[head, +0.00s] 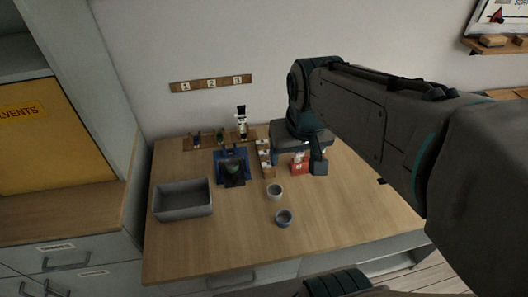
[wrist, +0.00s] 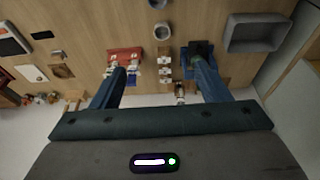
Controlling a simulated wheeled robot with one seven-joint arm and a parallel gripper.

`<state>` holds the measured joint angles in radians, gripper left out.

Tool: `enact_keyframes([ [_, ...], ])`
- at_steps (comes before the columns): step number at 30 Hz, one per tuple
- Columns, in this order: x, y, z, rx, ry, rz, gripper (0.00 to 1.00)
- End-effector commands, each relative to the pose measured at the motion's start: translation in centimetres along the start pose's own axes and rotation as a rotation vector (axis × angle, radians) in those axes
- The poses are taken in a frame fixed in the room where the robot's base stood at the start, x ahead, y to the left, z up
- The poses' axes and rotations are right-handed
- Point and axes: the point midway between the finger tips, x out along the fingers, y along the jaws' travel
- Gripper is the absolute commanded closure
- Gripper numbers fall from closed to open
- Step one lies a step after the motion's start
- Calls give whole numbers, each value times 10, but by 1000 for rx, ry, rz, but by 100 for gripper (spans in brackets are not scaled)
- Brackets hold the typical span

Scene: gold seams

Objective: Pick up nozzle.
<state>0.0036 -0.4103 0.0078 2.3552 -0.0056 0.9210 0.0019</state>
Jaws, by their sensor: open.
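I cannot tell for sure which piece is the nozzle. Small white pieces sit on a narrow wooden rack (head: 264,158), which also shows in the wrist view (wrist: 165,72). More small white pieces stand at a red holder (head: 300,168), seen also in the wrist view (wrist: 125,54). My gripper (wrist: 160,67) is open with nothing between its fingers. In the wrist view the rack shows between the fingers, with the red holder by the left finger. In the head view my gripper (head: 300,165) hangs above the red holder and partly hides it.
A blue stand with a dark piece (head: 232,168) is left of the rack. A grey bin (head: 183,200) stands at the table's left. Two small cups, one pale (head: 275,192) and one blue-grey (head: 284,218), stand in front. The table's (head: 350,220) right front is clear.

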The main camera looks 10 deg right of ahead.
Motion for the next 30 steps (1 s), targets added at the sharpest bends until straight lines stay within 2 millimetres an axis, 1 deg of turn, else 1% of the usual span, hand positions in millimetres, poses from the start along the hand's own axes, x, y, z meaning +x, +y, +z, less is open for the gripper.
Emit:
enact_keyframes([
  [1, 16, 0, -15, 0, -24, 1, 31],
  [5, 43, -1, -54, -2, -72, 1, 31],
  [8, 68, -2, -83, -2, -108, 1, 31],
  [9, 80, -2, -94, -2, -123, 1, 31],
  [11, 99, -2, -110, -1, -144, 0, 31],
  [12, 112, -1, -120, 0, -160, 0, 31],
  [16, 157, -2, -149, 1, -203, -2, 31],
  [18, 180, -2, -162, 2, -225, -3, 31],
  [22, 214, -2, -177, 3, -255, -5, 31],
  [24, 225, -2, -182, 4, -265, -6, 31],
  [26, 232, -2, -185, 4, -270, -7, 31],
  [30, 247, -2, -185, 5, -280, -7, 31],
])
